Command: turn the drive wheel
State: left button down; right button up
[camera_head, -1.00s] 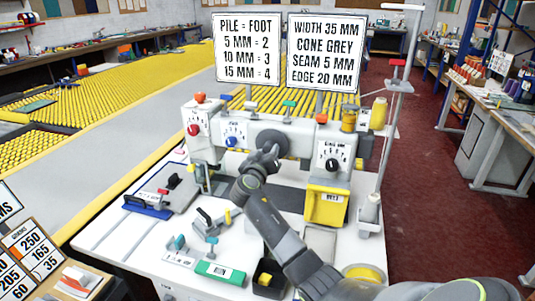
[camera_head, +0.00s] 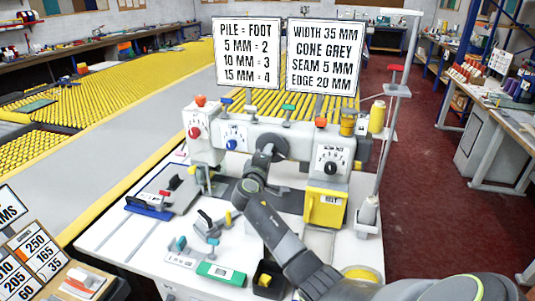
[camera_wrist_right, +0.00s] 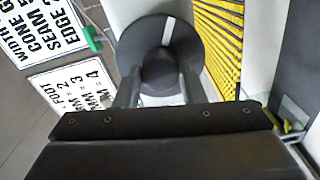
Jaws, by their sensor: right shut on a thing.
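The drive wheel (camera_head: 272,144) is a dark round disc with a hub on the front of the white binding machine (camera_head: 212,140). In the right wrist view the wheel (camera_wrist_right: 188,52) carries a white mark on its upper rim, slightly right of centre. My right gripper (camera_head: 266,154) reaches up to the wheel from below. In the right wrist view its two fingers (camera_wrist_right: 159,82) stand on either side of the wheel's dark hub (camera_wrist_right: 160,70) and are shut on it. The arm hides part of the machine's lower front. My left gripper is not in view.
A red-knobbed dial (camera_head: 194,132), a blue-knobbed dial (camera_head: 232,143) and a black-knobbed dial (camera_head: 330,167) flank the wheel. A yellow bin (camera_head: 325,208) hangs at right. Two sign boards (camera_head: 247,52) stand above. Small tools and a green block (camera_head: 220,274) lie on the white table (camera_head: 130,236).

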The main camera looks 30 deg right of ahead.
jog(key=shift+n+p, duration=2.9)
jog(key=shift+n, duration=2.7)
jog(key=shift+f, duration=0.1)
jog(key=o, duration=1)
jog(key=shift+a, duration=0.1)
jog(key=shift+b+v, duration=2.1)
jog(key=shift+v, duration=6.6)
